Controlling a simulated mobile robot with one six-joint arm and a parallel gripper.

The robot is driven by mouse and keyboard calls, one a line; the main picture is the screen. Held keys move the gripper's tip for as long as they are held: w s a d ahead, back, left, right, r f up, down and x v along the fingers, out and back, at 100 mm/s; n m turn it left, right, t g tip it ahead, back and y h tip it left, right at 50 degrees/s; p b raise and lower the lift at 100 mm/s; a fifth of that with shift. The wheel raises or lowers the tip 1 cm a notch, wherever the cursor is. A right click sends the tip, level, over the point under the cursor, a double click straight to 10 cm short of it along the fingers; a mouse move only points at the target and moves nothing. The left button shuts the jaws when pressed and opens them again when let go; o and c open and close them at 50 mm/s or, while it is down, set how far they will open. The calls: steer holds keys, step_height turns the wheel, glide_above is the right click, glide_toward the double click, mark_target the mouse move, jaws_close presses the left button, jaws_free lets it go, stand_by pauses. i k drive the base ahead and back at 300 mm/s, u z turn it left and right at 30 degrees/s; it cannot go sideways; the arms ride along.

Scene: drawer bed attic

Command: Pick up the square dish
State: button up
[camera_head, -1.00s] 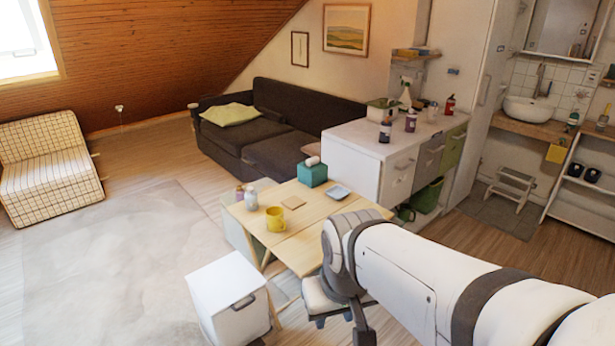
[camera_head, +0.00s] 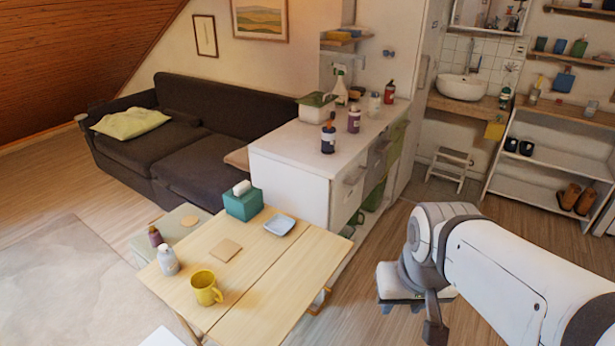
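The square dish (camera_head: 279,225) is small, pale blue-grey and shallow. It lies flat on the light wooden table (camera_head: 262,296), near its far right edge. A teal tissue box (camera_head: 243,203) stands just to its left. My arm reaches in from the lower right, well to the right of the table and apart from the dish. The end of my arm points down over the floor; the fingers of my gripper cannot be made out.
A white cabinet (camera_head: 290,186) with bottles on top stands close behind the dish. A dark sofa (camera_head: 190,140) is at the back.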

mark_target(279, 224)
steer(key=u, duration=0.15)
steer(key=i, duration=1.05)
steer(key=u, duration=0.55)
steer(key=i, duration=0.4)
steer(key=u, duration=0.45)
steer(key=k, duration=0.75)
steer(key=u, duration=0.2)
steer(key=i, duration=0.75)
steer(key=z, duration=0.1)
